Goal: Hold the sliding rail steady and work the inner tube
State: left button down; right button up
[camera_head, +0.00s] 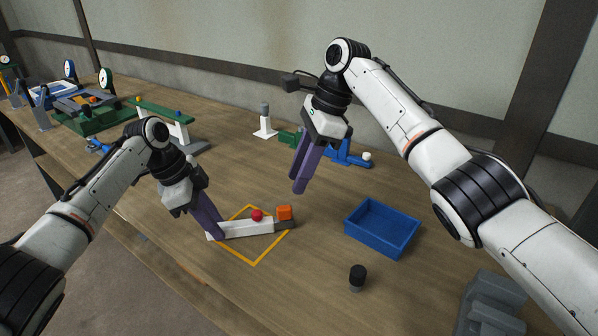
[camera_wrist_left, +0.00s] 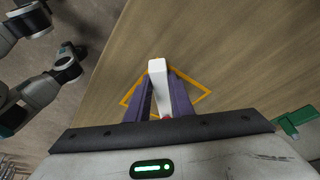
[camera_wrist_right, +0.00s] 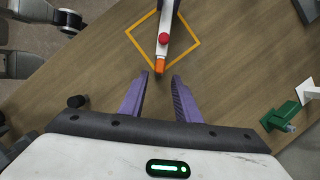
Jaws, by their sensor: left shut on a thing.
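The white rail (camera_head: 250,230) lies on the table across the yellow-orange outlined square (camera_head: 254,263), with a red knob (camera_head: 257,215) on it. A short dark inner piece (camera_head: 286,225) shows at its right end, with an orange block (camera_head: 284,212) on top. My left gripper (camera_head: 216,234) is shut on the rail near its left end; the left wrist view shows the white rail (camera_wrist_left: 158,72) between the purple fingers. My right gripper (camera_head: 299,190) is open and empty, above the table beyond the orange block. In the right wrist view the orange block (camera_wrist_right: 159,66) appears ahead of the open fingers.
A blue tray (camera_head: 383,228) stands right of the rail. A small black-capped cylinder (camera_head: 357,278) stands in front of the tray. A grey stepped block (camera_head: 489,305) is at the near right. White, green and blue fixtures (camera_head: 265,123) stand along the back.

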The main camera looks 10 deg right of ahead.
aim_at(285, 207)
pick_arm(q)
jog(key=shift+s+a+f, duration=0.15)
jog(key=shift+f, duration=0.2)
pick_arm(e)
jog(key=x, duration=0.8)
jog(key=shift+r, duration=0.15)
grip_shut()
jog(key=shift+d+r, duration=0.1)
jog(key=shift+d, duration=0.8)
jog(key=shift+o, duration=1.2)
grip_release()
jog(key=shift+d, duration=0.1)
